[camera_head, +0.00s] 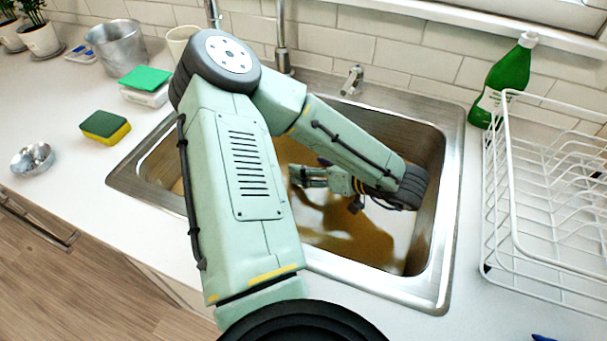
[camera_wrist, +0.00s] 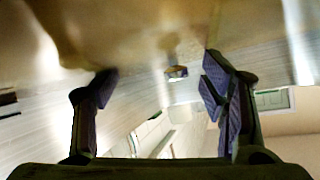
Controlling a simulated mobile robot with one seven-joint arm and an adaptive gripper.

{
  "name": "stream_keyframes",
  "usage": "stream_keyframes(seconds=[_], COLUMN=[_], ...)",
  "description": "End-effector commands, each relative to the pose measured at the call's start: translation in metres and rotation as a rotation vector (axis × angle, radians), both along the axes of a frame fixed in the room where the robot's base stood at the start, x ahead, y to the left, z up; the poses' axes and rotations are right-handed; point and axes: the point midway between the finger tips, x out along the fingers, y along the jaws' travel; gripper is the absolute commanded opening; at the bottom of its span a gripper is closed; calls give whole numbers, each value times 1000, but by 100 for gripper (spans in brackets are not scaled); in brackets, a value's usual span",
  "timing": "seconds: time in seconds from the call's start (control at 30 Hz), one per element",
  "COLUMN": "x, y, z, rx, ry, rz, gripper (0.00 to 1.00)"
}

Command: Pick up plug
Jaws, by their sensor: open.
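My gripper (camera_head: 297,176) is low inside the metal sink (camera_head: 456,190), over brownish water (camera_head: 345,245), with its fingers toward the left. In the wrist view my gripper (camera_wrist: 160,80) is open, with its two dark finger pads wide apart and nothing held between them. A small dark object with a pale centre (camera_wrist: 177,73) shows beyond the fingertips, between them and nearer the right one. It may be the plug, but it is too small and blurred to be sure. In the head view no plug can be made out; my arm hides the sink's middle left.
A white wire dish rack (camera_head: 545,195) and a green bottle (camera_head: 508,80) stand right of the sink. A faucet (camera_head: 282,40) rises behind. A green-yellow sponge (camera_head: 105,127), metal bowl (camera_head: 32,159) and bucket (camera_head: 115,48) are on the left counter. The sink walls surround my gripper.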

Motion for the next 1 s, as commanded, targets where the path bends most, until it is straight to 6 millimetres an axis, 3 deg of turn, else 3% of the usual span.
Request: stream_keyframes(seconds=[1.0], x=[1], y=[-3], z=[-1], rx=[-6], ry=[-3], rz=[-5], gripper=[0])
